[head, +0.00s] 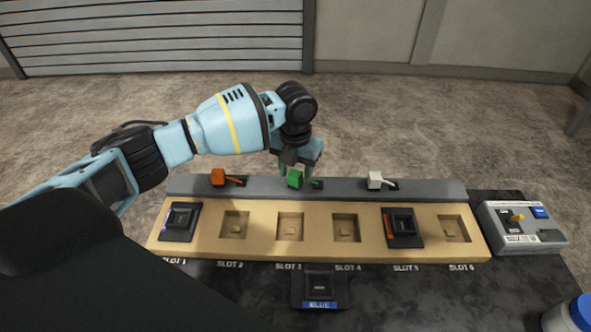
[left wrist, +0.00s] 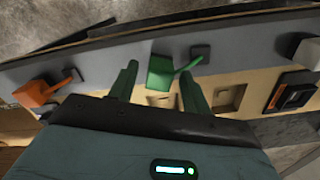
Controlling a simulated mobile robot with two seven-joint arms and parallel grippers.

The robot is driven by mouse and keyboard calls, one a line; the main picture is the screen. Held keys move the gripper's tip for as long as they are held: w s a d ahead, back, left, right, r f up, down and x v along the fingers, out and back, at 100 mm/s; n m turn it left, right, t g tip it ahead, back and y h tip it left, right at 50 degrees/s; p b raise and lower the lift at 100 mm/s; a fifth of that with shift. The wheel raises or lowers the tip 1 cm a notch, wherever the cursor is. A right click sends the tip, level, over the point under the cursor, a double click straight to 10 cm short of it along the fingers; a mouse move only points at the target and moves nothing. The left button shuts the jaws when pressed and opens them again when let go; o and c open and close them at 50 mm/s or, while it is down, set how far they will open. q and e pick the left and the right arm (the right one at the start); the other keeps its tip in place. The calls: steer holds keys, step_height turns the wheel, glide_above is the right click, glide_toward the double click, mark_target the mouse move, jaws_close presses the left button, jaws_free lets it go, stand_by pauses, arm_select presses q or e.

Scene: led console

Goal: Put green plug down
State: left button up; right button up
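The green plug (head: 294,178) sits on the grey rail (head: 340,187) at the back of the tan slot board (head: 262,248), with a short green lead to its right. My left gripper (head: 296,167) is over the rail just behind and above the plug. In the left wrist view, the green plug (left wrist: 160,72) shows between the spread green fingers (left wrist: 158,88), with a gap on each side, so the gripper is open and apart from it. My right gripper is not in view.
An orange plug (head: 218,177) and a white plug (head: 376,180) stand on the rail at either side. Dark modules fill slot 1 (head: 181,221) and slot 5 (head: 402,228); the other slots look empty. A BLUE-labelled module (head: 319,288) lies in front. A joystick box (head: 520,228) is at right.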

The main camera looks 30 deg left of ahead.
mark_target(296, 173)
arm_select(q)
step_height(296, 173, up, 12)
steer(key=shift+r, duration=0.15)
stand_by(0.7)
